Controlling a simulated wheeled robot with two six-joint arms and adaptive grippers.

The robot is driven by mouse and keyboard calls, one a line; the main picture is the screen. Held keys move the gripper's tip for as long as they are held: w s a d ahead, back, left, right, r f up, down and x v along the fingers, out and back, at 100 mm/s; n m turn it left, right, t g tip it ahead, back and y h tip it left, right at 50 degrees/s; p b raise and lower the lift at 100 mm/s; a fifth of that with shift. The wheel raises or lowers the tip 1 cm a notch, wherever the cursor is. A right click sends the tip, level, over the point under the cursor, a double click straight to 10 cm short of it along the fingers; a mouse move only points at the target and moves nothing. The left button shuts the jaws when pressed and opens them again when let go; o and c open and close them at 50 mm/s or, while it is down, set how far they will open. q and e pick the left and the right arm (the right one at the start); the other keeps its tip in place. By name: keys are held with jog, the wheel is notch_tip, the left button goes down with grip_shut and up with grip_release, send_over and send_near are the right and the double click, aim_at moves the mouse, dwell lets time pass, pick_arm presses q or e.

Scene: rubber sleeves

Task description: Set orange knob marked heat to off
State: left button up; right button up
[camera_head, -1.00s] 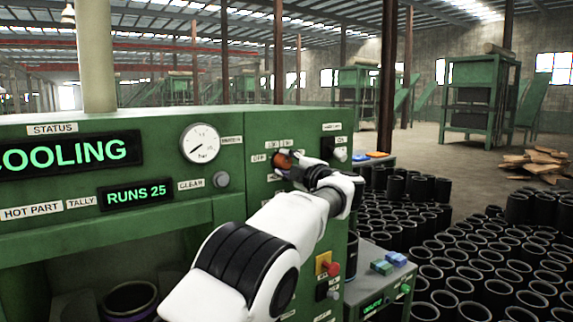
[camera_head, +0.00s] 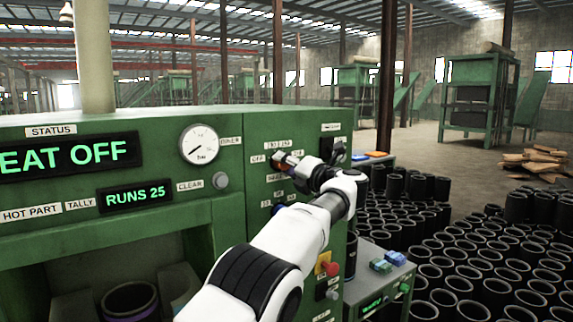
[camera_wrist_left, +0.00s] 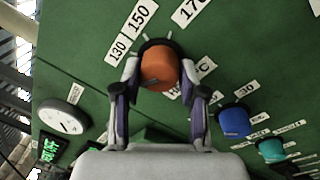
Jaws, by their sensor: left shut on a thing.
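The orange knob (camera_wrist_left: 160,68) is on the green machine panel, between the two fingers of my left gripper (camera_wrist_left: 160,76) in the left wrist view. The fingers are shut on it. Labels 130, 150 and a partly cut-off 17 stand around it; its pointer cannot be made out. In the head view the knob (camera_head: 279,159) is partly covered by the gripper (camera_head: 291,163), with the OFF label (camera_head: 258,159) to its left. The status display (camera_head: 65,157) reads "EAT OFF", its left end cut off. My right gripper is not in view.
A blue knob (camera_wrist_left: 233,121) and a teal knob (camera_wrist_left: 271,150) are near the gripper on the same panel. A pressure gauge (camera_head: 199,144) and a red button (camera_head: 330,268) are also on the machine. Several black sleeves (camera_head: 470,240) cover the floor at right.

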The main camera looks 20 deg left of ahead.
pick_arm(q)
jog(key=shift+r+n, duration=0.3)
jog(key=shift+n, duration=0.3)
jog(key=o, duration=0.9)
jog(key=shift+c, duration=0.2)
jog(key=shift+o, duration=1.4)
jog(key=shift+f, duration=0.1)
jog(key=shift+w+a+f, duration=0.1)
jog(key=shift+a+f, duration=0.05)
